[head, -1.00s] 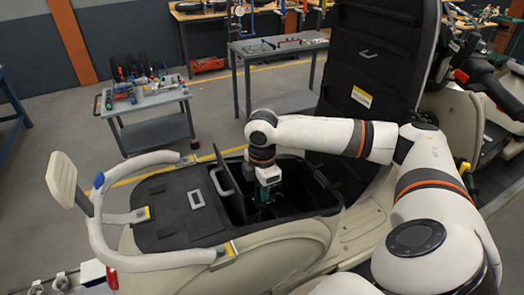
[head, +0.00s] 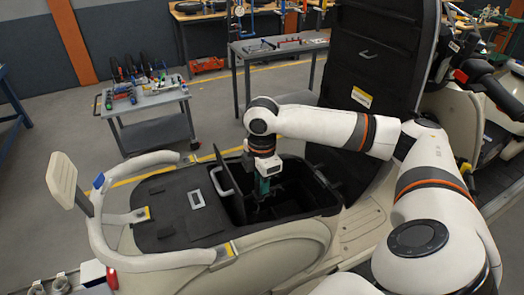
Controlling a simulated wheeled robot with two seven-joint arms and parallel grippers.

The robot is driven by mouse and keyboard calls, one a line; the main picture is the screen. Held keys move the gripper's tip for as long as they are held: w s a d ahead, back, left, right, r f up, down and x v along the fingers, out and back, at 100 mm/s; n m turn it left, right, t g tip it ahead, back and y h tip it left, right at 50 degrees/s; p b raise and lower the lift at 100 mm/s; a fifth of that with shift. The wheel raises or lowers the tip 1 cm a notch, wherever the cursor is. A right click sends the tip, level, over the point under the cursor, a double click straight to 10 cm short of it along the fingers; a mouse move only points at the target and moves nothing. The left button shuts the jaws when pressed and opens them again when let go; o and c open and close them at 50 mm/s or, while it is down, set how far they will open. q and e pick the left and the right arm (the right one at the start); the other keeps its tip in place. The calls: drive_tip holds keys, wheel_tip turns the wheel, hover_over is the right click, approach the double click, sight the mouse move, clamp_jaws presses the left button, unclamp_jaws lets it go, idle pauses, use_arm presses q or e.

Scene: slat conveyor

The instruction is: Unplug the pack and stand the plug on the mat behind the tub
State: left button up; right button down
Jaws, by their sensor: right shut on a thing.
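The open tub (head: 325,206) is a black-lined well in the cream scooter body. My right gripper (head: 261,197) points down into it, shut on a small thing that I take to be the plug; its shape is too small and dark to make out. A black flap (head: 222,180) stands tilted up at the tub's left side, beside the gripper. The pack cannot be made out in the dark well. The black mat (head: 165,208) lies flat to the left of the tub, with a pale rectangular frame on it. My left gripper is out of view.
A cream rail (head: 110,245) curves around the mat, with a backrest pad (head: 62,180) at its left. The raised black seat (head: 375,85) stands behind the tub on the right.

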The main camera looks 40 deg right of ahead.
drive_tip(key=shift+r, duration=2.15)
drive_tip(key=shift+r, duration=0.1)
wheel_tip(320, 180, up, 11)
idle(0.4)
drive_tip(key=w+a, duration=0.2)
drive_tip(key=a, duration=1.4)
drive_tip(key=shift+w+a, duration=0.15)
drive_tip(key=shift+a, duration=0.15)
drive_tip(key=shift+d, duration=0.1)
drive_tip(key=shift+f, duration=0.2)
